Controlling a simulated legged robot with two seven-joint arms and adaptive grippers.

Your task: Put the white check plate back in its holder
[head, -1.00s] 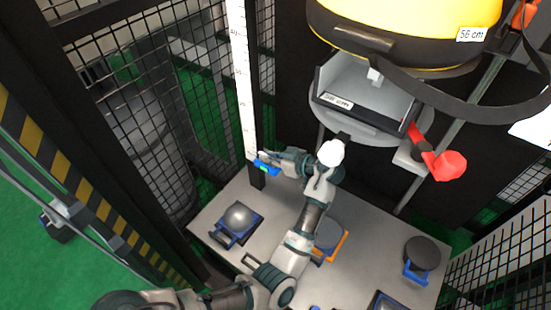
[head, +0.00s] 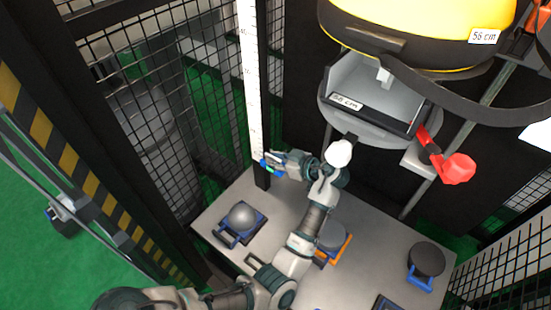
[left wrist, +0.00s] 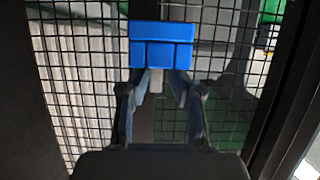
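My left gripper (head: 284,163) is at the foot of the white scale strip, at a blue slider-like block (head: 268,165) with a green patch. In the left wrist view the blue block (left wrist: 161,45) sits just beyond the fingertips and hides their ends. A small grey piece shows between the fingers; I cannot tell whether they grip it. A white flat thing (head: 538,134) is cut off at the right edge; I cannot tell whether it is the check plate. No holder can be made out for certain. My right gripper is not in view.
The grey table (head: 280,225) bears a silver dome on a blue base (head: 241,217), a grey disc with an orange frame (head: 332,236) and a dark disc with a blue handle (head: 426,260).

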